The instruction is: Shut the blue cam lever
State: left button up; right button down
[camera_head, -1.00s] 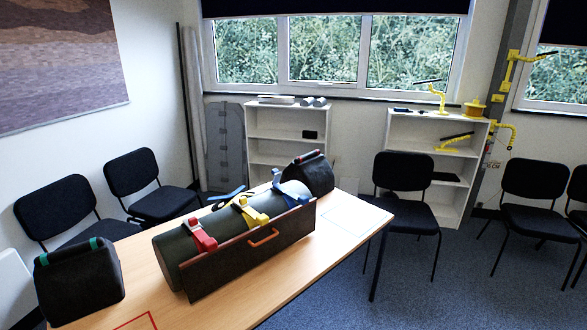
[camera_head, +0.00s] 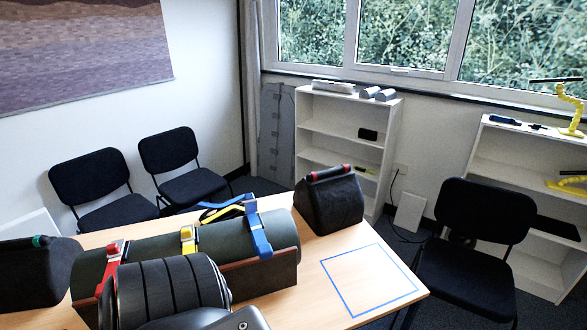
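A dark green cylinder (camera_head: 150,247) lies along the wooden table in a dark cradle with a reddish-brown rim. Red (camera_head: 112,262), yellow (camera_head: 188,240) and blue (camera_head: 259,236) straps cross it. The blue strap is nearest the right end. A blue lever (camera_head: 229,203) stretches from the top of this strap to the left, behind the cylinder; it looks raised off the cylinder, but its exact angle is unclear. A dark ribbed part of my own arm covers the cylinder's near left side. Neither gripper's fingers show.
A black bag with a red handle (camera_head: 331,203) stands right of the cylinder. A black bag with a teal handle (camera_head: 36,268) stands at the left. A blue outlined square (camera_head: 345,307) marks clear table at the right. Chairs and white shelves (camera_head: 347,104) stand beyond.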

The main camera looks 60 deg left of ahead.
aim_at(251, 204)
jog(key=u, duration=0.45)
jog(key=i, duration=1.15)
jog(key=u, duration=0.9)
